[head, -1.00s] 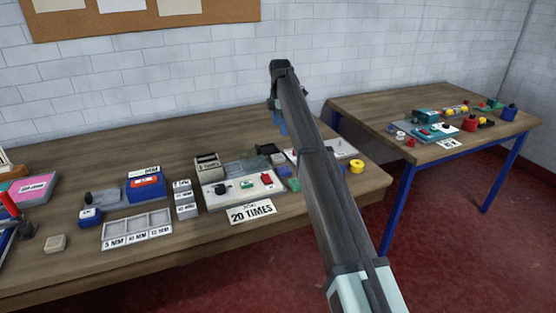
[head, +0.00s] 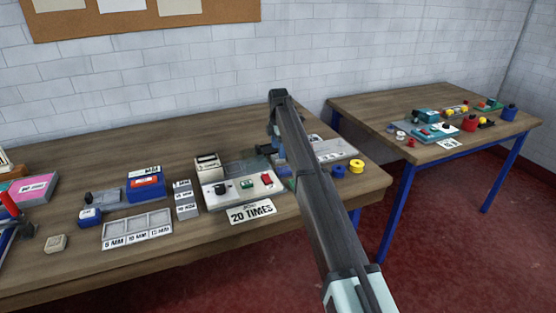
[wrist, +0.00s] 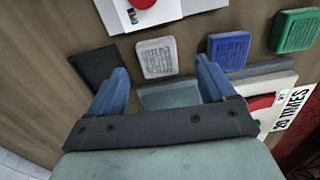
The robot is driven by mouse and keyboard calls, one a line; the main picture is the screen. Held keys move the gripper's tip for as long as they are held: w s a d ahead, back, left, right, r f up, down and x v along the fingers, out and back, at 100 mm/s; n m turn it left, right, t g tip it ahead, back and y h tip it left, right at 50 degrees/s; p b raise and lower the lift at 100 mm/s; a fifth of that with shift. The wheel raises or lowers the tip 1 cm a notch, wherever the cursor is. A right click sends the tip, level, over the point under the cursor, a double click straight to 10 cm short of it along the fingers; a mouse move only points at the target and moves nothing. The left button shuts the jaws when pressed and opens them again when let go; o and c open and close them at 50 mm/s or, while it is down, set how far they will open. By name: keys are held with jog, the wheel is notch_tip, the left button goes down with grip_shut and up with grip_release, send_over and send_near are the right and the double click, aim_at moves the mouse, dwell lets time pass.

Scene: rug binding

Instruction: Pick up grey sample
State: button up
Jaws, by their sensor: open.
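The grey sample (wrist: 156,57) is a pale grey square tile with small printed markings. In the wrist view it lies flat on the wooden table, just beyond and between my fingertips. My gripper (wrist: 162,76) is open and empty, pointing down, its two blue fingers apart. In the head view my gripper (head: 279,153) is low over the back part of the near table, and I cannot make out the grey sample there behind it.
In the wrist view a dark tile (wrist: 97,67) lies left of the grey sample; a blue tile (wrist: 229,50) and green tile (wrist: 295,30) lie right. A white panel with a red button (wrist: 143,3) is beyond. A control box (head: 243,191) stands in front.

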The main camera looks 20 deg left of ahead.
notch_tip(320, 180, down, 4)
jog(key=shift+a+r, duration=0.15)
jog(key=shift+r, duration=0.05)
jog(key=c, duration=1.1)
jog(key=shift+r, duration=0.15)
